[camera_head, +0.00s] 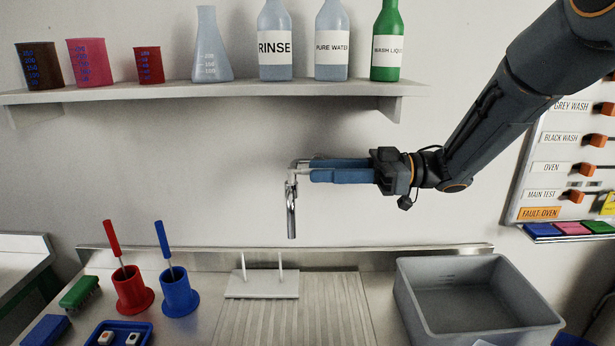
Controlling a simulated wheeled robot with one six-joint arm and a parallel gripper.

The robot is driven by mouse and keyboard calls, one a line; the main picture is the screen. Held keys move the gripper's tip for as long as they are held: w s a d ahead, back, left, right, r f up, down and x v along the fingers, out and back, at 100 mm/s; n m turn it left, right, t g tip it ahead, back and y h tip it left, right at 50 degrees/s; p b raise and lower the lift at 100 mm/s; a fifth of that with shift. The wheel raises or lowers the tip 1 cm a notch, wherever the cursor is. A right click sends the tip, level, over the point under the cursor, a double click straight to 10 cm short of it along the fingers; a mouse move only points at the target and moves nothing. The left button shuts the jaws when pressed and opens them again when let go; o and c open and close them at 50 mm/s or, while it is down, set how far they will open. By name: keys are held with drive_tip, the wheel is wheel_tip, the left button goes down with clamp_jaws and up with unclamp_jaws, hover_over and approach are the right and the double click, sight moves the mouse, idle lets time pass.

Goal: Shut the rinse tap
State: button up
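The rinse tap (291,205) is a small chrome fitting in front of the back wall, above the draining surface. Its narrow lower part hangs straight down, and a pale bent part shows at its top. I cannot make out a water stream below it. My gripper (309,170) reaches in from the right, with its blue fingers level and pointing left. The fingertips are at the top of the tap, touching it or very close. The fingers lie close together and are seen side-on, so their gap and any grip on the tap are unclear.
A shelf (300,90) with beakers, a flask and bottles runs above my gripper. Below are a ribbed drainer (290,312), a white pegged stand (262,287), a grey bin (535,325), and red (131,293) and blue (179,295) holders. A switch panel (545,150) is at right.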

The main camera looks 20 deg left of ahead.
drive_tip(key=v, duration=0.2)
drive_tip(key=shift+w+d+b, duration=0.1)
drive_tip(key=shift+d+b, duration=0.15)
drive_tip(key=shift+b, duration=0.05)
